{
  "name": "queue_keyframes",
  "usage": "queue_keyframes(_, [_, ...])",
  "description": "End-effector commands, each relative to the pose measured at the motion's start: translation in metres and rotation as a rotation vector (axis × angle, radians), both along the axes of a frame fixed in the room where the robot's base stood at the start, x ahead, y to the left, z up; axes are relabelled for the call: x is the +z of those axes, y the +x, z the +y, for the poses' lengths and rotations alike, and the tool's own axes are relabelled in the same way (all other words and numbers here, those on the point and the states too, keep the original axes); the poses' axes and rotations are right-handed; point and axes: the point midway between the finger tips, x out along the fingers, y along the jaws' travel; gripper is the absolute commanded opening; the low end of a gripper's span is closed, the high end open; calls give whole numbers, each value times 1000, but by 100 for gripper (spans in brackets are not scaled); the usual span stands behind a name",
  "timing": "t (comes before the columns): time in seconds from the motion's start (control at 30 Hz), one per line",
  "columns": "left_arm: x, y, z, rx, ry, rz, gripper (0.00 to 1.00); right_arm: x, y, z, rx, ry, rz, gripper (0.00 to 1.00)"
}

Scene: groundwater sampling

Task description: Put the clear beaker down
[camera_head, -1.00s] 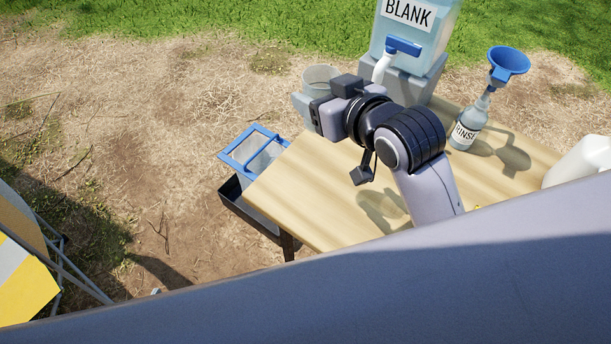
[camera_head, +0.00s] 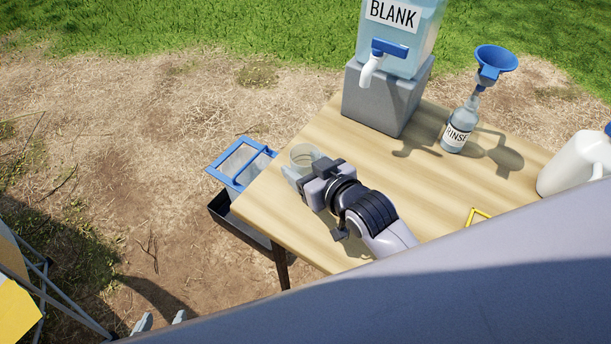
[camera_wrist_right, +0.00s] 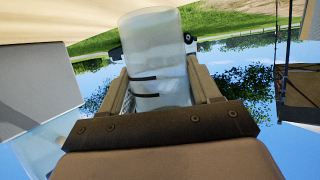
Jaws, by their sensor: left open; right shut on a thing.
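The clear beaker (camera_head: 304,155) is over the far left part of the wooden table (camera_head: 420,178) in the head view. My right gripper (camera_head: 299,172) is shut on it. In the right wrist view the beaker (camera_wrist_right: 152,62) sits between the two fingers, with two dark marks on its wall. I cannot tell whether its base touches the table. My left gripper (camera_head: 160,322) shows only as fingertips at the bottom edge of the head view; they are apart, with nothing seen between them.
The BLANK container (camera_head: 402,42) stands on a grey block (camera_head: 382,98) at the table's back. The RINSE bottle (camera_head: 459,128) with a blue funnel (camera_head: 497,60) and a white jug (camera_head: 575,165) stand to the right. A blue-framed bin (camera_head: 240,165) is beside the table's left edge.

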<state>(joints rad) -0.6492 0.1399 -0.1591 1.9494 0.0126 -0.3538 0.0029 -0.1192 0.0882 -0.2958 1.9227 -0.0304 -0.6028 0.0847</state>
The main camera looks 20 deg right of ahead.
Motion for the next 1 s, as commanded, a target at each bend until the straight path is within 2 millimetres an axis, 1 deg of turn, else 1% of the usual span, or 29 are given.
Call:
queue_keyframes(0.03, [-3, 0, 0, 0, 0, 0, 60, -12, 0, 0, 0, 0, 4, 31])
queue_keyframes(0.1, [-5, 0, 0, 0, 0, 0, 60, -22, 0, 0, 0, 0, 4, 31])
queue_keyframes(0.17, [-5, 0, 0, 0, 0, 0, 60, -27, 0, 0, 0, 0, 3, 31])
queue_keyframes(0.47, [-5, 0, 0, 0, 0, 0, 60, -29, 0, 0, 0, 1, 1, 31])
queue_keyframes(0.6, [-6, 0, 0, 0, 0, 0, 60, -33, 0, 0, 0, 0, 2, 31])
queue_keyframes(0.63, [-6, 0, 0, 0, 0, 0, 60, -32, 0, 0, 0, 0, 2, 71])
queue_keyframes(0.67, [-6, 0, 0, 0, 0, 0, 60, -32, 0, 0, 0, 0, 2, 81])
queue_keyframes(0.7, [-6, 0, 0, 0, 0, 0, 60, -32, 0, 0, 0, 0, 2, 87])
queue_keyframes(1.0, [-5, 0, 0, 0, 0, 0, 60, -30, 0, 0, 0, 1, 1, 87])
